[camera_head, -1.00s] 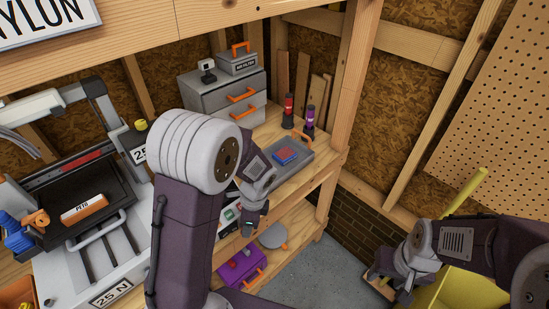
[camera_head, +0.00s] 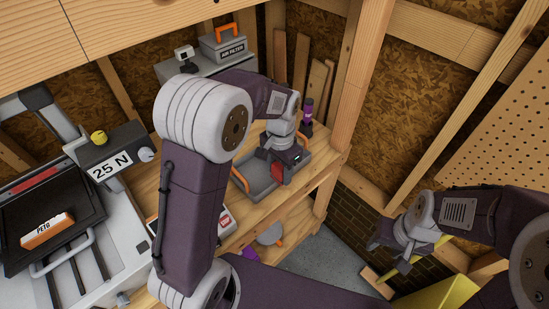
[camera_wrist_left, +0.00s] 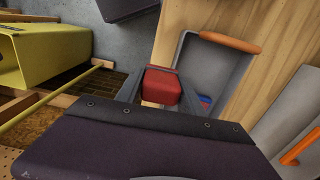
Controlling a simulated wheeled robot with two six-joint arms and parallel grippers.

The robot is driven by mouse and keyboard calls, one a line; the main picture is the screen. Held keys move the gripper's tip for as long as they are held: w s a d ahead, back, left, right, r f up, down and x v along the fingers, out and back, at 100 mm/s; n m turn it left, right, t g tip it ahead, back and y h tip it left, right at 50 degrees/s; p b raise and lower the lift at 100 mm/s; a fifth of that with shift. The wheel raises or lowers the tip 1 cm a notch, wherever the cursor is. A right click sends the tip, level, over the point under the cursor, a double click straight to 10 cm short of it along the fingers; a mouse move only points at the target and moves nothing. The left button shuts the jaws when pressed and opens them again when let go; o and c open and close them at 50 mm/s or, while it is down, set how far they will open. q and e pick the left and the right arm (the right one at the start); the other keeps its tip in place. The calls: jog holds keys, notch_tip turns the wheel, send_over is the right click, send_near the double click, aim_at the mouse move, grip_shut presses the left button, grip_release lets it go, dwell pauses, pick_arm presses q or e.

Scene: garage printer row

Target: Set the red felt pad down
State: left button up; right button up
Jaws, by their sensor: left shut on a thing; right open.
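My left gripper (camera_head: 283,178) is shut on the red felt pad (camera_wrist_left: 160,87), which sits between its fingers in the left wrist view. In the head view the pad is partly hidden by the gripper and held over or at the grey tray (camera_head: 258,185) with orange handles. The tray also shows in the left wrist view (camera_wrist_left: 228,72), with a small blue and red piece (camera_wrist_left: 205,101) in it, mostly hidden. I cannot tell whether the pad touches anything below. My right gripper (camera_head: 388,272) is open and empty at the right.
A purple-topped bottle (camera_head: 308,112) stands behind the tray. A grey drawer cabinet with an air filter box (camera_head: 222,47) is further back. A printer (camera_head: 60,215) stands at left. A yellow bin (camera_head: 435,295) is at lower right. A wooden post (camera_head: 352,90) rises beside the bench.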

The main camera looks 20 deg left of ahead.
pick_arm(q)
jog(key=shift+s+a+f, duration=0.15)
jog(key=shift+a, duration=0.35)
jog(key=shift+s+a+f, duration=0.1)
jog(key=shift+a+f, duration=0.05)
jog(key=shift+a, duration=0.3)
jog(key=w+a+f, duration=0.1)
jog(key=a, duration=0.1)
jog(key=p, duration=0.1)
send_over(258, 176)
jog(key=f, duration=0.4)
jog(key=shift+d+f, duration=0.3)
jog(key=shift+w+a+f, duration=0.1)
jog(key=shift+a+f, duration=0.1)
jog(key=shift+a, duration=0.2)
jog(key=shift+s+f, duration=0.1)
jog(key=shift+s, duration=0.15)
jog(key=f, duration=0.4)
jog(key=shift+w, duration=0.2)
jog(key=shift+r, duration=0.1)
pick_arm(e)
jog(key=shift+s+r, duration=0.65)
jog(key=shift+r, duration=0.2)
pick_arm(q)
jog(key=shift+s, duration=0.15)
